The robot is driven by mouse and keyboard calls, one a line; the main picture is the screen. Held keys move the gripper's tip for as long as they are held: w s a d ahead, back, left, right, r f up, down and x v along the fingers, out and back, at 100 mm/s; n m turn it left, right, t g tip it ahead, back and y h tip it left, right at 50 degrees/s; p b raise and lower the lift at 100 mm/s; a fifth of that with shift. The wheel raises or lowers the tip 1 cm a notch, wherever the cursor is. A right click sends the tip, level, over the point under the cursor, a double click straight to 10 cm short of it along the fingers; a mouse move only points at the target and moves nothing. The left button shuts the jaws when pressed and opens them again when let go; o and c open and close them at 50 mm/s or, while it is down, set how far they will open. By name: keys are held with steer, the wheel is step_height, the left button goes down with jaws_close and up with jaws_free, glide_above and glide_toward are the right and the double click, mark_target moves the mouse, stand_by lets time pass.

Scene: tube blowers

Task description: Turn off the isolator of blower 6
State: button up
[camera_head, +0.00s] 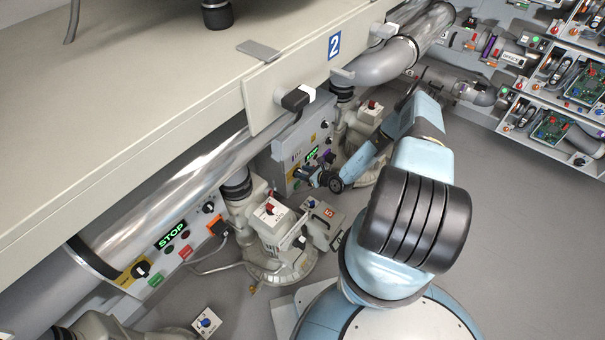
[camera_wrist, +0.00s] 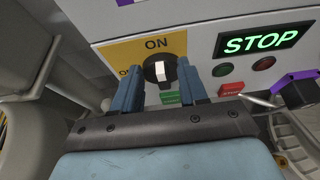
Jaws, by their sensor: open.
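The isolator (camera_wrist: 159,70) is a black round knob with a white bar handle on a yellow plate (camera_wrist: 120,53) marked ON. The bar stands upright, in line with the ON label. My gripper (camera_wrist: 161,86) is open. Its two blue fingers are on either side of the knob in the wrist view, and I cannot tell whether they touch it. In the head view my gripper (camera_head: 303,172) is at the front of the grey control panel (camera_head: 287,135), and its wrist partly covers the panel. No blower number is readable on this panel.
A lit green STOP display (camera_wrist: 262,41) and green and red buttons sit right of the isolator. Another panel with a lit STOP display (camera_head: 172,236) is at lower left. A pump unit (camera_head: 285,235) stands beside my arm. The floor (camera_head: 515,220) at right is clear.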

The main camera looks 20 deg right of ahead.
jaws_close()
steer(key=shift+a, duration=0.15)
stand_by(0.4)
steer(key=shift+s, duration=0.1)
steer(key=shift+s+a+f+n+t+h, duration=0.35)
steer(key=shift+n+t+h, duration=0.3)
steer(key=shift+n, duration=0.7)
steer(key=shift+s+a+f+n+t+h, duration=0.25)
steer(key=shift+a+n+t+h, duration=0.35)
steer(key=shift+n, duration=0.8)
steer(key=shift+s+a+f+n+t+h, duration=0.35)
steer(key=shift+n+t, duration=0.5)
steer(key=shift+n, duration=0.5)
